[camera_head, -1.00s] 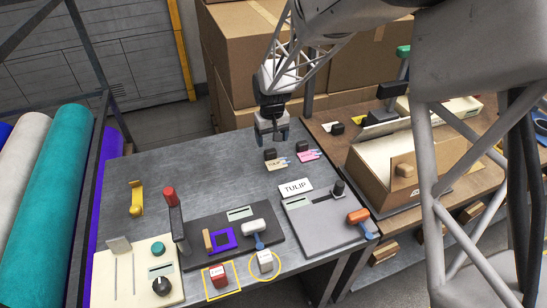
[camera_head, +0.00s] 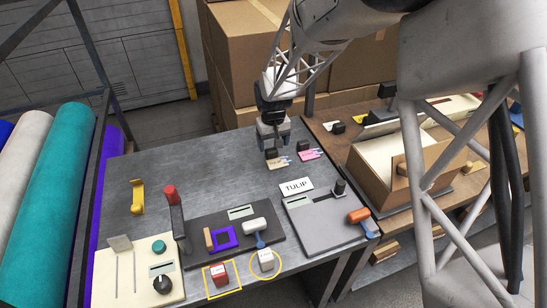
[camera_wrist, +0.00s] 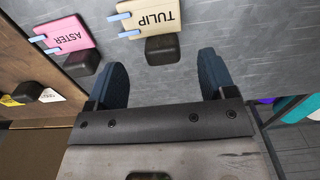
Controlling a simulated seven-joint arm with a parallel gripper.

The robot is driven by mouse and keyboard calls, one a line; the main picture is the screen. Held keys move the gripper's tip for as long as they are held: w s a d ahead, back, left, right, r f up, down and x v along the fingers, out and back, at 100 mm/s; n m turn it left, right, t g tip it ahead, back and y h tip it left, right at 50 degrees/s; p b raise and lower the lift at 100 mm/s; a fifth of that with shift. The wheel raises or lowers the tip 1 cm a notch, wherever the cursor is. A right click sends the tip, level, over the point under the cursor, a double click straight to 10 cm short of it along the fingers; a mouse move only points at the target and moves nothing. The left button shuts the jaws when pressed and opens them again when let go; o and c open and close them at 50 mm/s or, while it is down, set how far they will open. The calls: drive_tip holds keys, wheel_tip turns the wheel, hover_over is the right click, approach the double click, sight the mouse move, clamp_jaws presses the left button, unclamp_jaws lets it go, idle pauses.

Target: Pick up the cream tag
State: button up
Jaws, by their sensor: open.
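The cream tag (camera_head: 279,164) lies near the far right part of the grey table, with a dark block at its end. In the wrist view the cream tag (camera_wrist: 150,17) reads TULIP, upside down, and has pale blue tabs on one side. The dark block (camera_wrist: 162,48) adjoins its edge. My gripper (camera_head: 274,146) is above and just behind this block. In the wrist view my gripper (camera_wrist: 162,72) is open, its two blue fingers spread either side of the block's line, with nothing between them. The upper part of the tag is cut off by the frame.
A pink tag (camera_head: 310,154) reading ASTER, with its own dark block, lies just right of the cream one. A white TULIP card (camera_head: 296,186) lies nearer. A cardboard box (camera_head: 400,160) stands on the brown table at right.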

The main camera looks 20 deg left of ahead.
sight(273, 152)
drive_tip(key=shift+f, duration=0.1)
drive_tip(key=shift+a+f, duration=0.1)
drive_tip(key=shift+f, duration=2.4)
drive_tip(key=shift+c, duration=0.2)
drive_tip(key=c, duration=1.2)
